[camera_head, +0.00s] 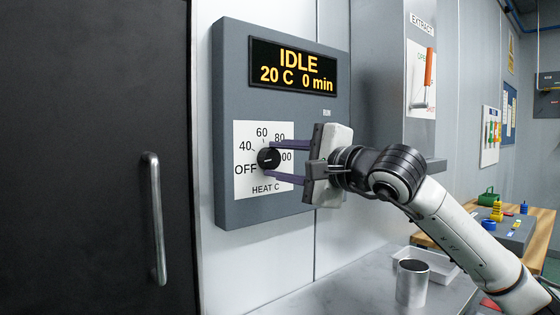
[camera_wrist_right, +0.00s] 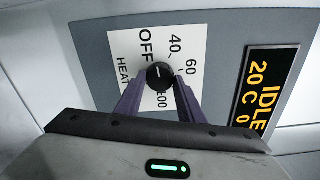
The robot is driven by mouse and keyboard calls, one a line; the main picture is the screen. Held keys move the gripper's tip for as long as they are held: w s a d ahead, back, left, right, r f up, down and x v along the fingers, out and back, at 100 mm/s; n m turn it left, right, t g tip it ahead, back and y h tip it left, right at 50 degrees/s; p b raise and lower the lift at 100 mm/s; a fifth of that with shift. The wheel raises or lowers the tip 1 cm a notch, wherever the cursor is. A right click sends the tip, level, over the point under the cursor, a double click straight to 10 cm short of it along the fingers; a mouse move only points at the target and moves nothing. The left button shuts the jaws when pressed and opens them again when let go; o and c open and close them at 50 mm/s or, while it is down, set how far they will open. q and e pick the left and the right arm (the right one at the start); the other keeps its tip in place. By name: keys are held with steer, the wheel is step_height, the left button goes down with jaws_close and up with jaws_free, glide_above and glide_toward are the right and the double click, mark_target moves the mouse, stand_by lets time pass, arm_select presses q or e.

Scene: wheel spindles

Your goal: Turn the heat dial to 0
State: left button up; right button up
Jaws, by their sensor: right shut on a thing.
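The heat dial is a round black knob (camera_head: 268,158) on a white scale plate (camera_head: 262,187) marked OFF, 40, 60, 80, 100 and HEAT C. My right gripper (camera_head: 274,160) reaches it from the right in the head view, its two purple fingers above and below the knob. The fingers are shut on the knob. The right wrist view also shows the knob (camera_wrist_right: 159,75) between the fingertips. A pale mark on the knob seems to point left, near OFF; the exact setting is hard to tell. The display (camera_head: 293,69) reads IDLE, 20 C, 0 min. My left gripper is not in view.
A dark door with a vertical handle (camera_head: 156,217) stands at the left. A lever with an orange grip (camera_head: 429,68) is on the EXTRACT panel.

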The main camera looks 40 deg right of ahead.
steer(key=shift+n, duration=1.2)
steer(key=o, duration=1.1)
steer(key=shift+c, duration=0.2)
steer(key=shift+s, duration=0.1)
steer(key=shift+s+d, duration=0.1)
steer(key=shift+s, duration=0.25)
steer(key=s+b, duration=0.4)
steer(key=s, duration=0.5)
steer(key=shift+s+d, duration=0.25)
steer(key=shift+d, duration=0.05)
